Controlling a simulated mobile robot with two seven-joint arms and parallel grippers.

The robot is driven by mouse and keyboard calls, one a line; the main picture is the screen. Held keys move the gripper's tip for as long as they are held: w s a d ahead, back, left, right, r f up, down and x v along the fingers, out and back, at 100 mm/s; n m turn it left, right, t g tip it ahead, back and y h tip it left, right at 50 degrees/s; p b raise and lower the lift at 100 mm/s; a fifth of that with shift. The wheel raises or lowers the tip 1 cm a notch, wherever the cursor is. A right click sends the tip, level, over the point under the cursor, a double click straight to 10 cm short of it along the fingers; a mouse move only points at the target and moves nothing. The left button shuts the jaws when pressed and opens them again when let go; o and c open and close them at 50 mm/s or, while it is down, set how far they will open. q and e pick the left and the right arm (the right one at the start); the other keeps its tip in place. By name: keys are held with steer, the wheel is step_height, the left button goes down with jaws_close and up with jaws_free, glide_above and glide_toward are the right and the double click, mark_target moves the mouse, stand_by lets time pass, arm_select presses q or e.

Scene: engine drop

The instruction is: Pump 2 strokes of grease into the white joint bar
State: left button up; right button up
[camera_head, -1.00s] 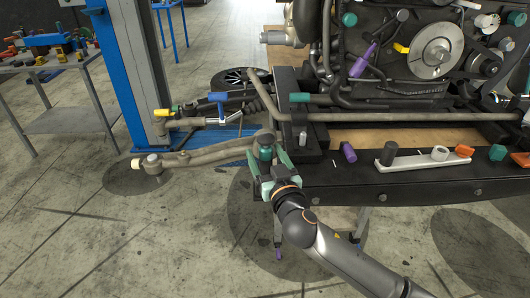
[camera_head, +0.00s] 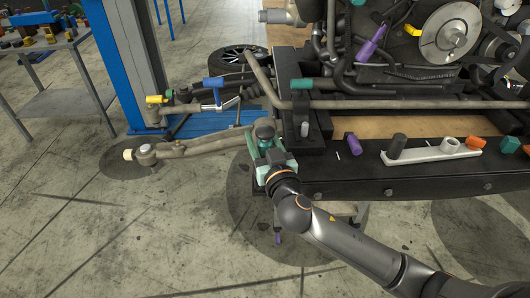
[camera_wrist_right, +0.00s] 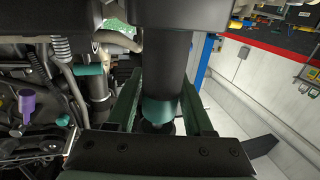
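The white joint bar (camera_head: 432,155) lies on the dark beam at the right of the head view, with a black cylinder and a white ring on it. My right gripper (camera_head: 268,148) is at the left end of the beam, around an upright dark cylinder with a teal collar (camera_head: 264,132). This may be the grease tool; I cannot be sure. In the right wrist view the cylinder (camera_wrist_right: 167,60) stands between the two green fingers. I cannot tell whether they press on it. Its lower end is partly hidden. My left gripper is not in view.
The engine (camera_head: 420,60) stands behind the beam (camera_head: 400,187). A purple cylinder (camera_head: 353,145) and orange and teal pieces lie on the beam. A pipe arm (camera_head: 195,147) reaches left beside the blue post (camera_head: 112,60). A cluttered workbench (camera_head: 50,45) is far left. Floor in front is clear.

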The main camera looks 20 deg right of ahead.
jaws_close()
steer(key=shift+r, duration=0.15)
stand_by(0.4)
